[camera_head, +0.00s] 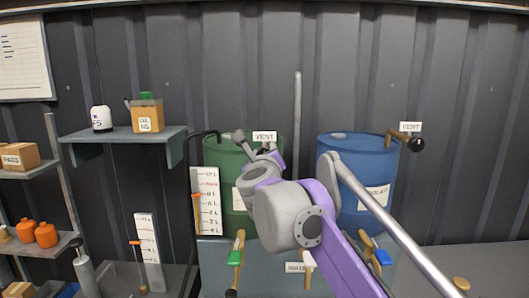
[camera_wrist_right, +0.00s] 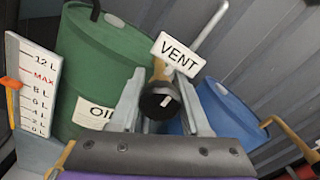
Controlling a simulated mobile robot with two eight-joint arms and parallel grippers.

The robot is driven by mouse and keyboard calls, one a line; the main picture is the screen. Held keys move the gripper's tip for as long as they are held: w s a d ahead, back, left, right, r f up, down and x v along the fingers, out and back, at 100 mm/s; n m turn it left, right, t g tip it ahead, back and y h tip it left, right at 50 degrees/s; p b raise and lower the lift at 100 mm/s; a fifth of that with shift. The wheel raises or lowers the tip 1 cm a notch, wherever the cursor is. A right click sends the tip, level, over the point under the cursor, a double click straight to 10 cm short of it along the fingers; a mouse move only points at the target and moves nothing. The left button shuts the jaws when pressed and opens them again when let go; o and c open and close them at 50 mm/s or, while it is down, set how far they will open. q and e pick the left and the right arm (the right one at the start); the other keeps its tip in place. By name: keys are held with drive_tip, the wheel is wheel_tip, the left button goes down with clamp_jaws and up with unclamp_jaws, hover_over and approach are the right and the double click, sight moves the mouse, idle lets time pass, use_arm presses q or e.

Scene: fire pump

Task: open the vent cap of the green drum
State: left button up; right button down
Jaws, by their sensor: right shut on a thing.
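The green drum (camera_head: 222,158) stands against the wall in the head view, left of the blue drum. It also fills the upper left of the right wrist view (camera_wrist_right: 95,65). A white VENT label (camera_head: 264,136) shows at its upper right edge. The black vent cap (camera_wrist_right: 160,102), on a brass-coloured pipe, lies between the two fingers of my right gripper (camera_wrist_right: 160,92) in the wrist view, just below the label (camera_wrist_right: 179,54). The right gripper is shut on this cap. In the head view my own wrist hides the cap. My left gripper is not in view.
The blue drum (camera_head: 352,170) stands at the right with its own vent pipe and black cap (camera_head: 416,145). A level gauge (camera_head: 207,200) stands before the green drum. Valve handles (camera_head: 236,250) stick up below. A shelf (camera_head: 125,134) holds a box and a bottle.

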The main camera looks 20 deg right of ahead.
drive_tip(key=shift+r+n+p, duration=0.1)
drive_tip(key=shift+n+p, duration=0.25)
drive_tip(key=shift+n, duration=0.75)
drive_tip(key=n, duration=0.2)
drive_tip(key=shift+n, duration=0.3)
drive_tip(key=n, duration=0.5)
drive_tip(key=shift+p, duration=0.3)
drive_tip(key=n, duration=0.7)
drive_tip(key=shift+b, duration=0.3)
drive_tip(key=n, duration=0.3)
drive_tip(key=shift+n+b, duration=0.4)
drive_tip(key=shift+n, duration=1.6)
